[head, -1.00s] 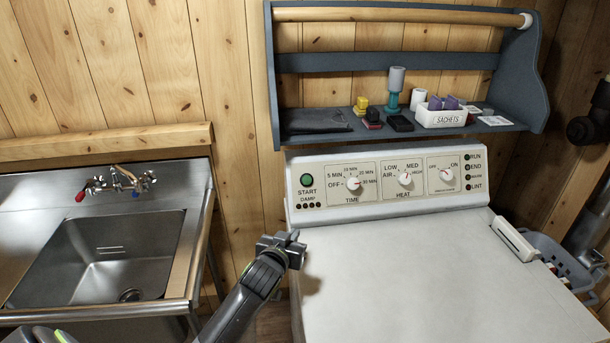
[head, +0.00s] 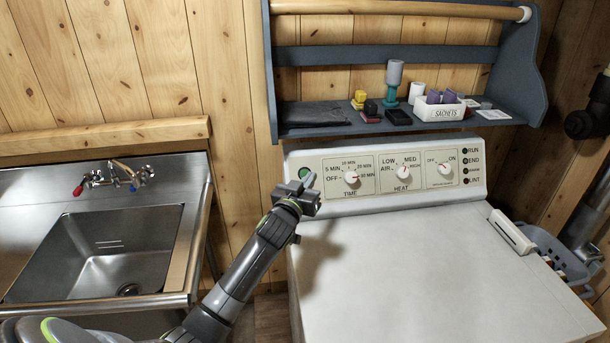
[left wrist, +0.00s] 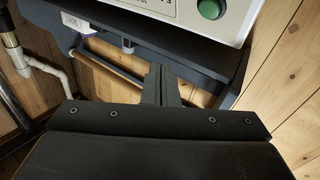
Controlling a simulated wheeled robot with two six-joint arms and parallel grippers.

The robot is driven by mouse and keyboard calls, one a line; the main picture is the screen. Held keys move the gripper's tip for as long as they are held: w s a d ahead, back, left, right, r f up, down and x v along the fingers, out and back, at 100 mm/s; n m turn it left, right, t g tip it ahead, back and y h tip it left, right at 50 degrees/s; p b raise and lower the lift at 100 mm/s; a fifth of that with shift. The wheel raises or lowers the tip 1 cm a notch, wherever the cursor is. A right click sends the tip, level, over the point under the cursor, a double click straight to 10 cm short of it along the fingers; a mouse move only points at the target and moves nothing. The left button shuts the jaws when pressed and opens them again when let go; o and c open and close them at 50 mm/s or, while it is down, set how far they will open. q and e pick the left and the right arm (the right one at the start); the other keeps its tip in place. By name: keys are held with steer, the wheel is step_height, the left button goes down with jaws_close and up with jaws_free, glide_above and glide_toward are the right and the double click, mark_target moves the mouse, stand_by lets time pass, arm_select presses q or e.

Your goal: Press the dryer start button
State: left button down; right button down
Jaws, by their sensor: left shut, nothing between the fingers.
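The dryer (head: 400,260) is white with a sloped control panel along its back. The green round start button (head: 304,173) is at the panel's left end, partly visible just above my left gripper (head: 311,184). My left gripper is shut and empty, its fingertips overlapping the panel's lower left in the head view. It hides the START label. Whether the tips touch the panel I cannot tell. In the left wrist view the green button (left wrist: 210,9) shows at the top, right of and apart from the closed fingers (left wrist: 160,84). My right gripper is not in view.
The time knob (head: 351,177), heat knob (head: 403,171) and on-off knob (head: 444,168) sit right of the button. A blue-grey shelf (head: 330,132) with small items hangs above the panel. A steel sink (head: 110,250) stands left. The dryer top is clear.

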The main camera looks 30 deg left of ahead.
mark_target(305, 174)
arm_select(q)
steer(key=shift+w+a+f+b, duration=0.75)
steer(key=shift+w+b, duration=0.1)
steer(key=shift+w, duration=0.15)
steer(key=shift+w+a+f+b, duration=0.75)
steer(key=shift+w+b, duration=0.1)
steer(key=shift+w, duration=0.15)
steer(key=shift+w+a+f+b, duration=0.65)
steer(key=shift+w+a+b, duration=0.15)
steer(key=shift+w, duration=0.2)
steer(key=shift+f, duration=0.1)
steer(key=shift+w+a+f+b, duration=0.15)
steer(key=shift+w+a+b, duration=0.05)
steer(key=shift+w+b, duration=0.1)
